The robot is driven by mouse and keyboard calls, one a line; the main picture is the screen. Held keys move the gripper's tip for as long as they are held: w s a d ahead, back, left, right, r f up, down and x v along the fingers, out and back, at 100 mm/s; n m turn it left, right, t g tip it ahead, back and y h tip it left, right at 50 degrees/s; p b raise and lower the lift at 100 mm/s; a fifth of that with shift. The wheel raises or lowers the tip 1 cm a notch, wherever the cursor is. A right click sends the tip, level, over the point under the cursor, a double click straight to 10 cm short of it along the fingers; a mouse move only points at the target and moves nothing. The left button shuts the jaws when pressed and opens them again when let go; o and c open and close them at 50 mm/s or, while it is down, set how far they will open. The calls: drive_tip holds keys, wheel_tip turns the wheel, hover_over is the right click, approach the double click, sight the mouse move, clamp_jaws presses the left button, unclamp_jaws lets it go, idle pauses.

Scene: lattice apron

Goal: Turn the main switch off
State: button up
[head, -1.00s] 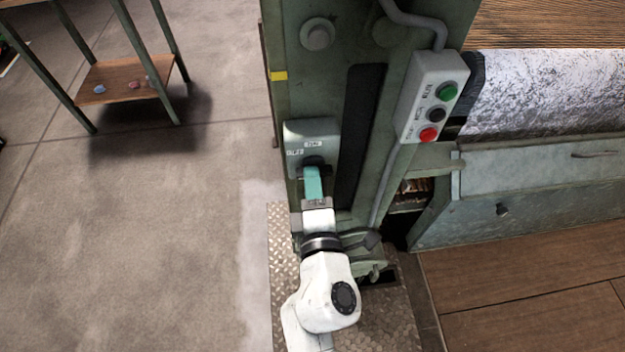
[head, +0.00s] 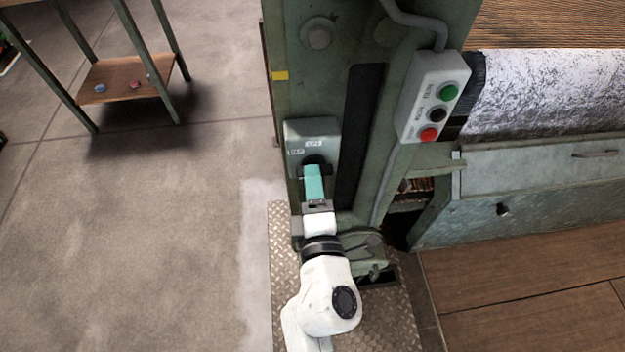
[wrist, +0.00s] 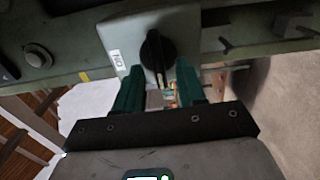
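The main switch is a grey-green box (head: 301,134) on the side of the machine's upright, with white labels on its face. Its black rotary knob (wrist: 157,52) shows clearly in the wrist view, its grip bar running nearly up and down in that picture. A label beside it (wrist: 117,58) seems to read ON. My gripper (wrist: 159,68) is open, its teal fingers spread on either side of the knob's near end, with gaps visible. In the head view my gripper (head: 315,170) is just below the knob and partly hides it; contact cannot be told.
A grey control box (head: 433,97) with green, black and red buttons is on the upright to the right. A small table (head: 125,75) with small objects stands at the upper left. The floor (head: 130,230) at left is clear. Machine parts lie close right of my arm.

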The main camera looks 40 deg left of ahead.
drive_tip(key=p+v, duration=0.1)
drive_tip(key=v, duration=0.9)
drive_tip(key=shift+s, duration=0.1)
drive_tip(key=w+d+f+m+h+p, duration=0.1)
drive_tip(key=w+d+f+m+h, duration=0.25)
drive_tip(key=d, duration=0.55)
drive_tip(key=w+d+f+m+h, duration=0.1)
drive_tip(key=w+d+m+h, duration=0.2)
drive_tip(key=d+m+h, duration=0.35)
drive_tip(key=w+d+f+m+h+p, duration=0.1)
drive_tip(key=w+d+f+m+h, duration=0.15)
drive_tip(key=d+m, duration=0.65)
drive_tip(key=s+d+f+m+g+h, duration=0.2)
drive_tip(key=s+d+g, duration=0.15)
drive_tip(key=d, duration=0.35)
drive_tip(key=s+d+f+m+g+h, duration=0.1)
drive_tip(key=s+d+m+g, duration=0.2)
drive_tip(key=d, duration=0.5)
drive_tip(key=s+d+m+g+y+p, duration=0.1)
drive_tip(key=s+d+m+g, duration=0.2)
drive_tip(key=s, duration=0.9)
drive_tip(key=shift+f+m+g, duration=0.35)
drive_tip(key=shift+m+g, duration=0.2)
drive_tip(key=shift+m, duration=0.15)
